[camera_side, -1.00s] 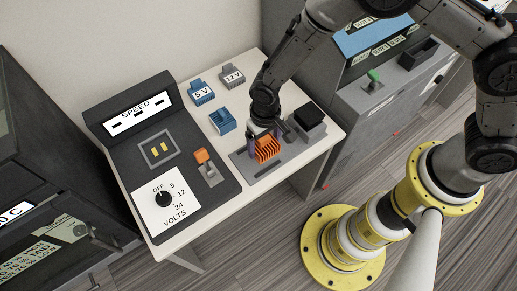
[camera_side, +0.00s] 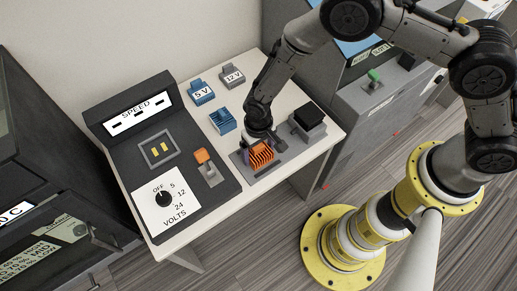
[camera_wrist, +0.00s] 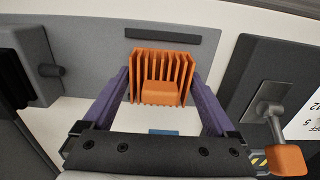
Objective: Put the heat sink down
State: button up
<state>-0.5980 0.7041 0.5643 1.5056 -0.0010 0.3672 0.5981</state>
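The orange finned heat sink (camera_side: 261,155) is at the grey plate (camera_side: 283,159) near the table's front edge. In the wrist view the heat sink (camera_wrist: 180,68) has upright fins and a small orange block on its near side. My gripper (camera_wrist: 162,85) has one purple finger at each side of it, and the fingertips appear to press on it. In the side view my gripper (camera_side: 258,146) is partly hidden by my wrist. I cannot tell whether the heat sink's underside touches the plate. A dark slot (camera_wrist: 159,35) shows in the plate beyond the heat sink.
A black block on a grey base (camera_side: 308,119) stands to the right. A blue holder (camera_side: 222,121), 5 V block (camera_side: 202,92) and 12 V block (camera_side: 232,76) stand behind. The control panel (camera_side: 130,160) with an orange-tipped lever (camera_side: 203,157) is at left.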

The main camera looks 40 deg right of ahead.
jog(key=shift+o, duration=0.2)
notch_tip(320, 180, up, 12)
jog(key=shift+r, duration=0.2)
notch_tip(320, 180, up, 11)
jog(key=t, duration=0.1)
send_over(259, 146)
jog(key=d, duration=0.6)
jog(key=s+d+r+t, duration=0.1)
jog(key=s+d+r, duration=0.2)
jog(key=d+r, duration=0.45)
jog(key=s+d+r+t, duration=0.1)
jog(key=s+d+r, duration=0.2)
jog(key=s+d, duration=0.2)
jog(key=s+d+r+t, duration=0.2)
jog(key=s+d+r, duration=0.2)
jog(key=s, duration=0.7)
jog(key=shift+s+d+r+t, duration=0.3)
jog(key=shift+s+d, duration=0.1)
jog(key=shift+d, duration=0.5)
